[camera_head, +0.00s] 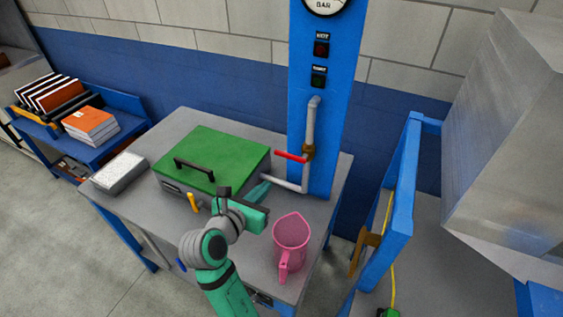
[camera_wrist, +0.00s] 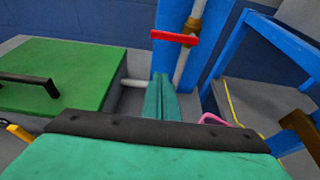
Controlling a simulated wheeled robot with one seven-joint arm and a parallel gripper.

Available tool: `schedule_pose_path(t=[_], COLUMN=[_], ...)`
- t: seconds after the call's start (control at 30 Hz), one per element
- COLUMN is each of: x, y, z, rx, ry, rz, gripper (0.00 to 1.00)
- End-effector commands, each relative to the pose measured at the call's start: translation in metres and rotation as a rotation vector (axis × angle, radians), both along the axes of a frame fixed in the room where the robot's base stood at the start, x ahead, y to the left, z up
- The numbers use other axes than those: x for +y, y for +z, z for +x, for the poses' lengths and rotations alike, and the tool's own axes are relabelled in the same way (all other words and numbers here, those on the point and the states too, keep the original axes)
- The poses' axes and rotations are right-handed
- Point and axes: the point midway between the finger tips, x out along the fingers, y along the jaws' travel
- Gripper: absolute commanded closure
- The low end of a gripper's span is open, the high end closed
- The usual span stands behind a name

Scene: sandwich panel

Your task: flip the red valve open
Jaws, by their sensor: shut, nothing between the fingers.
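The red valve handle (camera_head: 291,156) sticks out level to the left from a brass valve body (camera_head: 308,153) on a grey vertical pipe (camera_head: 311,125), fixed to a blue column. In the wrist view the red handle (camera_wrist: 175,38) lies across the upper middle, with the brass fitting (camera_wrist: 192,25) at its right end. My gripper (camera_head: 262,190) is below and left of the handle, apart from it, above the table. Its green fingers (camera_wrist: 162,97) are together and empty in the wrist view, pointing toward the column below the handle.
A green-lidded box (camera_head: 212,158) with a black handle stands left of my gripper on the grey table (camera_head: 125,205). A pink jug (camera_head: 290,236) stands to the right. A lower pipe (camera_head: 284,184) runs between box and column. A blue frame (camera_head: 398,200) stands further right.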

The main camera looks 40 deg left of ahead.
Motion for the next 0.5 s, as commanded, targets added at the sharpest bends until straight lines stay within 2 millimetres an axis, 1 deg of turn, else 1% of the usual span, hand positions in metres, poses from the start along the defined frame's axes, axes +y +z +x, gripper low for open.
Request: schedule_pose_path(t=[0.17, 0.27, 0.37, 0.5], x=[0.0, 0.001, 0.003, 0.008], y=[0.0, -0.002, -0.005, -0.013], z=[0.001, 0.005, 0.014, 0.035], rx=[0.0, 0.001, 0.001, 0.0], ry=[-0.001, -0.001, -0.002, -0.002], rz=[0.002, 0.003, 0.002, 0.002], gripper=[1.0, 1.0, 1.0, 1.0])
